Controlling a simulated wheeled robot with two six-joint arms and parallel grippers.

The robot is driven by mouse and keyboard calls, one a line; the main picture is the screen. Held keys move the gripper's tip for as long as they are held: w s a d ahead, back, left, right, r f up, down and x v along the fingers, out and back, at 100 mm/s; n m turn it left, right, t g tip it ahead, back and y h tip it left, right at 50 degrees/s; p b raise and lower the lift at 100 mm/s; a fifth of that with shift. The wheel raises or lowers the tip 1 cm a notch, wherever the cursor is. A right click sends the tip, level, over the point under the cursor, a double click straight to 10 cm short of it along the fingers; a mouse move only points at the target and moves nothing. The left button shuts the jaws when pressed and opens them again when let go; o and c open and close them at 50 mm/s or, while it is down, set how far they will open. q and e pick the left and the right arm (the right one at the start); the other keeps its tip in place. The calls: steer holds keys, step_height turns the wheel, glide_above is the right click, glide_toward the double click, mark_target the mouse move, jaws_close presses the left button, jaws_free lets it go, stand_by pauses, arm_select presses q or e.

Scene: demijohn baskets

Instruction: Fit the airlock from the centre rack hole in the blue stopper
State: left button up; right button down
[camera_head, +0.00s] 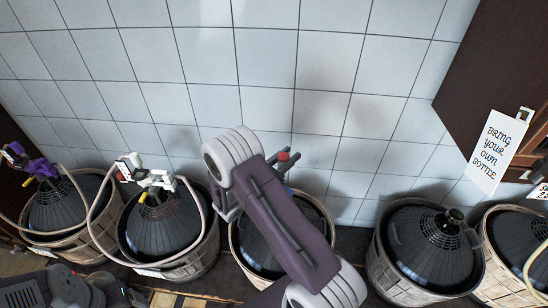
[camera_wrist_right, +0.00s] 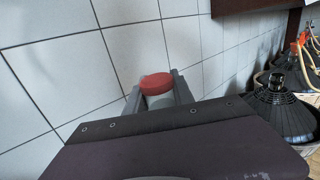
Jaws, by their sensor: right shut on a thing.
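My right gripper (camera_head: 282,168) is shut on the airlock (camera_head: 284,156), whose red cap shows above the fingers. In the right wrist view the red cap (camera_wrist_right: 156,82) and a pale body stand between the two fingers (camera_wrist_right: 158,98). The airlock's lower end is hidden. A small blue patch (camera_head: 289,190), perhaps the blue stopper, shows just below the gripper, over the middle basketed demijohn (camera_head: 258,240). My arm covers much of that demijohn. I cannot tell whether airlock and stopper touch. Grey parts of my left arm (camera_head: 65,287) show at bottom left; its finger state is unclear.
Two basketed demijohns with hoses and clamps, one purple (camera_head: 42,167) and one white (camera_head: 150,178), stand to the left. Another demijohn (camera_head: 420,250) with a dark neck stands right, beside a further basket (camera_head: 510,255). A tiled wall (camera_head: 330,60) is behind; a sign (camera_head: 497,152) hangs right.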

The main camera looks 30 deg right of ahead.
steer(key=f+b, duration=0.4)
steer(key=s+f+b, duration=0.1)
steer(key=f, duration=0.1)
steer(key=shift+d+f+b, duration=0.1)
steer(key=shift+f+b, duration=0.15)
steer(key=shift+b, duration=0.15)
arm_select(q)
steer(key=f, duration=0.5)
steer(key=shift+s+d+f, duration=0.1)
steer(key=shift+s+f, duration=0.15)
steer(key=shift+f, duration=0.1)
arm_select(e)
steer(key=shift+w+f, duration=0.15)
steer(key=shift+w, duration=0.05)
arm_select(q)
steer(key=shift+s, duration=0.1)
arm_select(e)
steer(key=shift+s, duration=0.1)
arm_select(q)
steer(key=shift+f+b, duration=2)
steer(key=shift+b, duration=0.05)
arm_select(e)
steer(key=shift+f, duration=2.3)
